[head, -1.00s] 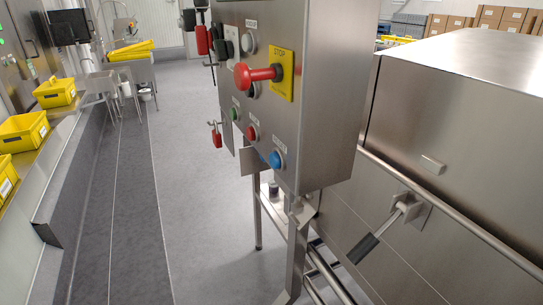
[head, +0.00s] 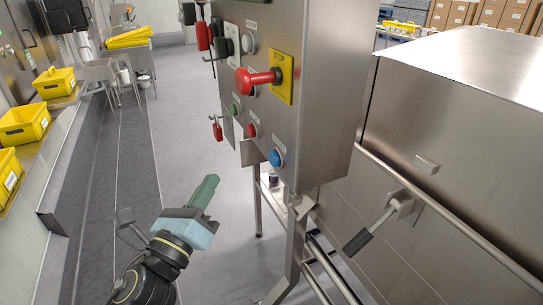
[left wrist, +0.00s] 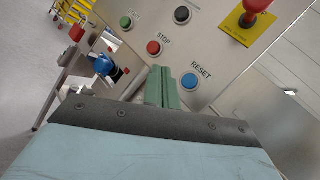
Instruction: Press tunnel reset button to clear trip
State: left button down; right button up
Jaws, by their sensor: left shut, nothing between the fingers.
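The blue reset button (head: 277,157) sits low on the steel control panel (head: 318,120), at its lower right corner. In the left wrist view the reset button (left wrist: 189,81) has the label RESET above it. My left gripper (head: 208,186) is shut and empty, below and left of the button in the head view. In the left wrist view its green fingertips (left wrist: 163,75) point at the panel, just left of the reset button. I cannot tell the exact gap to the panel. My right gripper is not in view.
A red stop button (head: 252,131) and a green button (head: 236,108) are close to the reset button. A red emergency stop (head: 258,80) juts out above, on a yellow plate. Red padlocks hang at the panel's left edge. Yellow bins (head: 24,124) stand at the left.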

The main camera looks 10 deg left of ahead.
aim_at(275, 159)
pick_arm(q)
jog(key=shift+s+d+r+m, duration=0.1)
jog(key=shift+s+r+m, duration=0.2)
jog(key=shift+r, duration=0.5)
jog(key=w+d, duration=0.5)
jog(key=d, duration=0.2)
jog(key=shift+d, duration=0.15)
dwell(1.8)
jog(key=shift+w+d+p, duration=0.25)
jog(key=shift+d+p, duration=0.1)
jog(key=shift+w+d, duration=0.3)
jog(key=shift+d, duration=0.15)
dwell(0.7)
dwell(0.4)
jog(key=shift+s+a, duration=0.55)
jog(key=shift+a, duration=0.25)
